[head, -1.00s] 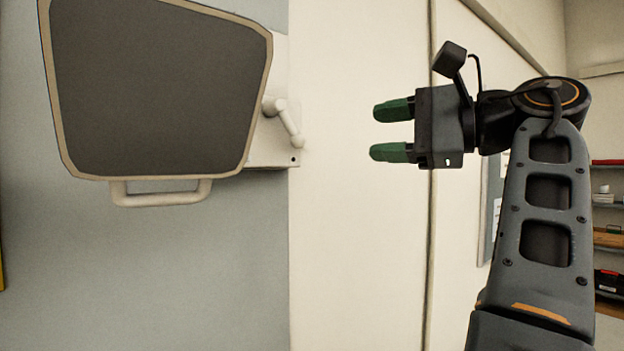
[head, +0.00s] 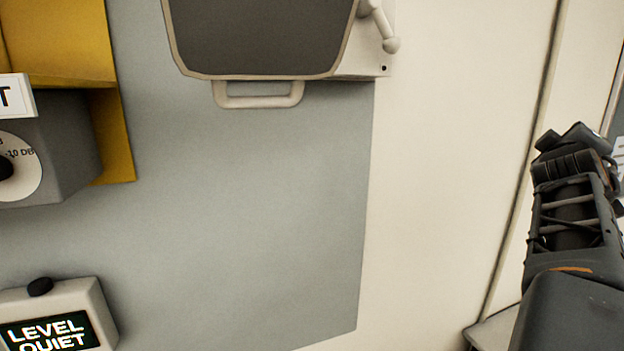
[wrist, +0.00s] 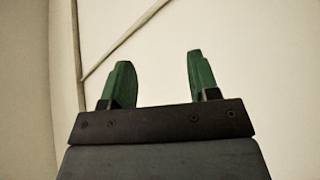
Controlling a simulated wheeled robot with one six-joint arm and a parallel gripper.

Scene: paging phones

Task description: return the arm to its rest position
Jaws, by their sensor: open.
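My gripper (wrist: 160,82) shows in the wrist view with its two green fingers apart and nothing between them. Behind the fingers is only a plain pale wall with dark seams. In the head view my dark arm is folded upright at the right edge, and the gripper's fingers are hidden there. The arm stands apart from the things on the wall.
A dark panel with a pale frame and handle (head: 258,95) is at the top, with a lever (head: 384,28) beside it. A grey dial box (head: 75,145) on a yellow panel (head: 112,130) and a "LEVEL QUIET" display box (head: 85,290) are at left. The middle is clear.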

